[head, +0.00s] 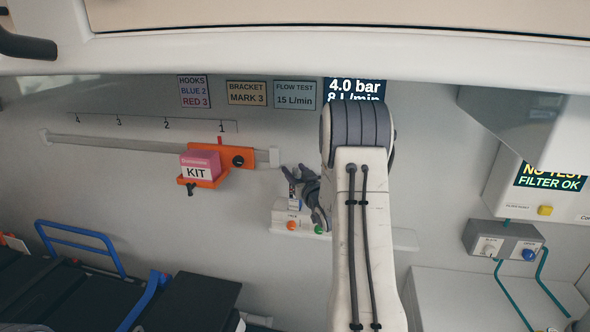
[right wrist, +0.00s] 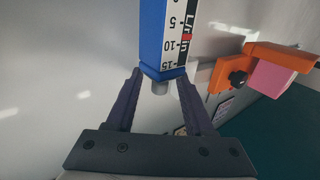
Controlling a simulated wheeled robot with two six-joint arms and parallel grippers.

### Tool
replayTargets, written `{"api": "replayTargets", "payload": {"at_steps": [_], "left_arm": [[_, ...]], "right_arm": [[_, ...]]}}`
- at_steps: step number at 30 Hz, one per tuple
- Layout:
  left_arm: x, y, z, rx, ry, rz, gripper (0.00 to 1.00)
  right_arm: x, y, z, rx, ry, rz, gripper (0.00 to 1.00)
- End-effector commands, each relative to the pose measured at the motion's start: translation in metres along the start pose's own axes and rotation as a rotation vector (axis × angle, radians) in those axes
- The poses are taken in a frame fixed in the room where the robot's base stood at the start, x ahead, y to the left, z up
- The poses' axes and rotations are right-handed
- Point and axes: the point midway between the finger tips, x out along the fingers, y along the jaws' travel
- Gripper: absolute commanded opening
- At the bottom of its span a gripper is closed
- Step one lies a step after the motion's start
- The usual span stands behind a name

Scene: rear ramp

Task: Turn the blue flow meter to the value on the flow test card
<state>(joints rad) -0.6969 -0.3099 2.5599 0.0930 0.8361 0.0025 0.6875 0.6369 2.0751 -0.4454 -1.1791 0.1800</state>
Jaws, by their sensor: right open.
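The flow test card (head: 295,94) on the back wall reads 15 L/min. The blue flow meter (right wrist: 153,32) shows large in the right wrist view, with a white scale marked 5, 10 and 15. A small grey knob (right wrist: 160,88) sticks out of its end. My right gripper (right wrist: 160,76) is open, with one finger on each side of this end; I cannot tell whether they touch it. In the head view my right gripper (head: 295,178) is at the meter, and my arm hides part of the area. A wall display (head: 353,88) reads 4.0 bar and 8 L/min, its lower line partly covered.
An orange bracket (head: 213,180) with a pink KIT box (head: 201,162) sits on the wall rail (head: 120,144), left of my right gripper. A grey box with knobs (head: 503,241) is at the right. Blue-railed stretcher (head: 85,238) lies at lower left.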

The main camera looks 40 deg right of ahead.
Motion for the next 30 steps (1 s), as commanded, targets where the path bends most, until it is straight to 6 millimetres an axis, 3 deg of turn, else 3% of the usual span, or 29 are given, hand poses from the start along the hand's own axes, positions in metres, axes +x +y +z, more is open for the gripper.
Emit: {"api": "replayTargets", "payload": {"at_steps": [5, 9, 20, 30], "left_arm": [[0.000, 0.000, 0.000, 0.000, 0.000, 0.000, 0.50], [0.000, 0.000, 0.000, 0.000, 0.000, 0.000, 0.50], [0.008, -0.001, 0.001, 0.000, 0.000, 0.000, 0.50], [0.047, -0.004, 0.003, 0.002, 0.000, 0.000, 0.50]], "right_arm": [[0.000, 0.000, 0.000, 0.000, 0.000, 0.000, 0.53], [0.000, 0.000, 0.000, 0.000, 0.000, 0.000, 0.00], [-0.001, -0.001, 0.002, 0.001, 0.001, 0.026, 0.00], [0.000, -0.003, 0.005, 0.002, 0.005, 0.222, 0.00]]}}
